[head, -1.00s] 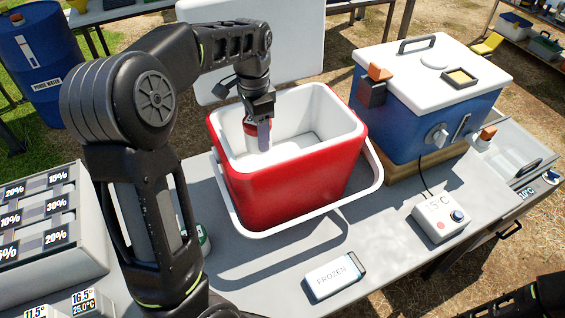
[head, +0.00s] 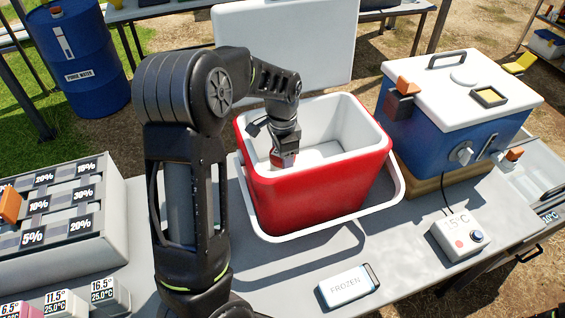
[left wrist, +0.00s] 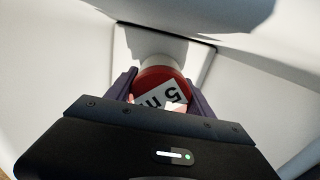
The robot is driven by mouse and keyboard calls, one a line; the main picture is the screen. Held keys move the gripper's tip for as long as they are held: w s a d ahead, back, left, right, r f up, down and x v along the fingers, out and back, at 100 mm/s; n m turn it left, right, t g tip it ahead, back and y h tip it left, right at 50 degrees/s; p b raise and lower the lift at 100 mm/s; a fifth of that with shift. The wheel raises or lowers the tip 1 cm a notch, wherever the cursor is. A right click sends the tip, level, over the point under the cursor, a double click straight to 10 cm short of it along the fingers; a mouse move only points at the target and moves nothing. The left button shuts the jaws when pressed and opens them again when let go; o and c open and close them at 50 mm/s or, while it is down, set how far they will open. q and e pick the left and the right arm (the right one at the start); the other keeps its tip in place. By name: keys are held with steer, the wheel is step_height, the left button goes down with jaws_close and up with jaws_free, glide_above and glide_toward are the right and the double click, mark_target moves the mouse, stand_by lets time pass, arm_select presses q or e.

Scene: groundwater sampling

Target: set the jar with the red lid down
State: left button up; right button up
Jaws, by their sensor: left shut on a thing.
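The jar with the red lid (left wrist: 152,78) is between the two fingers of my left gripper (left wrist: 160,90) in the left wrist view. A white label with "5 m" lies on the lid, and a pale rim shows beyond it. In the head view my left gripper (head: 284,150) reaches down inside the open red cooler (head: 318,200), and a bit of the red lid (head: 281,161) shows at its tip. The gripper is shut on the jar. The jar's lower part is hidden, so I cannot tell whether it touches the cooler floor. My right gripper is out of view.
A blue box (head: 450,120), a temperature controller (head: 458,236) and a "FROZEN" pack (head: 348,287) are to the right. A grey rack (head: 100,250) stands left.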

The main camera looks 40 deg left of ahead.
arm_select(q)
steer(key=shift+f, duration=0.45)
steer(key=shift+f, duration=0.1)
steer(key=o, duration=1.7)
step_height(320, 180, up, 12)
steer(key=shift+r+b, duration=0.1)
steer(key=shift+b, duration=0.4)
